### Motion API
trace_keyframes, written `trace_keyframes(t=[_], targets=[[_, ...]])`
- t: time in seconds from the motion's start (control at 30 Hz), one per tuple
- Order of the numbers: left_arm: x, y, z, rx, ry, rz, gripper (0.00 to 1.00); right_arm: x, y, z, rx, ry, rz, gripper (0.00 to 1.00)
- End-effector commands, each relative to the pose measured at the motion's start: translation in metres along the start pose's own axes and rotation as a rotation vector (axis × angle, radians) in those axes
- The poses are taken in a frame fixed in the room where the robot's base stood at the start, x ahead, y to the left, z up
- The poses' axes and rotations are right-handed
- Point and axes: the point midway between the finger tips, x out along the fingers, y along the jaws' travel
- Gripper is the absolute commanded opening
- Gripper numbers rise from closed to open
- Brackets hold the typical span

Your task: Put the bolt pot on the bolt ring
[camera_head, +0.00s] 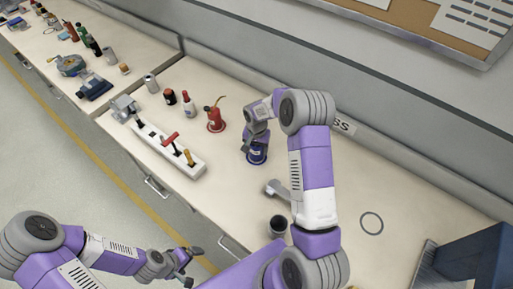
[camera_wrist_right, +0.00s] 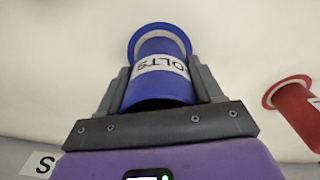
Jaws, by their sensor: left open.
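The blue bolt pot (camera_head: 257,154), with a white label reading "OLTS" in the right wrist view (camera_wrist_right: 160,70), is upright at the back of the bench. My right gripper (camera_head: 256,138) reaches down over it, with a finger against each side. The pot's wide blue rim shows at its far end, at or close to the bench top; I cannot tell if there is a gap. A thin dark ring outline (camera_head: 371,213) lies on the bare bench to the right and looks empty. My left gripper (camera_head: 192,266) is open and empty by the bench's front edge.
A red oil can (camera_head: 215,121) stands left of the pot. A white block with levers (camera_head: 165,147), bottles and cans are further left. A grey tool (camera_head: 277,188) and a dark cup (camera_head: 277,226) are nearer. A blue bin (camera_head: 475,258) is at lower right.

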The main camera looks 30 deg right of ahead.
Motion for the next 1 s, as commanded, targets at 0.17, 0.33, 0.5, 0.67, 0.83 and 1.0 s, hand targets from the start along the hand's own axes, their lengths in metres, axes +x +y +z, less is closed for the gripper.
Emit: trace_keyframes(t=[0.17, 0.33, 0.5, 0.67, 0.83, 1.0], targets=[[-0.001, 0.0, 0.0, 0.0, 0.0, 0.0, 0.93, 0.0, 0.0, 0.0, 0.0, -0.001, 0.001, 0.88], [-0.001, 0.0, 0.0, 0.0, 0.0, 0.0, 0.93, 0.0, 0.0, 0.0, 0.0, -0.001, 0.001, 0.88], [-0.004, 0.002, 0.0, 0.0, 0.0, 0.0, 0.93, -0.005, 0.0, 0.0, 0.0, -0.001, 0.0, 0.88], [-0.006, 0.002, 0.0, 0.0, 0.0, 0.0, 0.93, -0.031, -0.001, -0.001, -0.001, 0.004, -0.002, 0.88], [-0.009, 0.003, 0.0, 0.0, 0.0, 0.0, 0.93, -0.069, 0.0, -0.001, 0.0, 0.004, -0.001, 0.88], [-0.012, 0.004, 0.001, 0.0, 0.0, 0.0, 0.93, -0.102, -0.001, 0.0, 0.0, 0.003, -0.002, 0.88]])
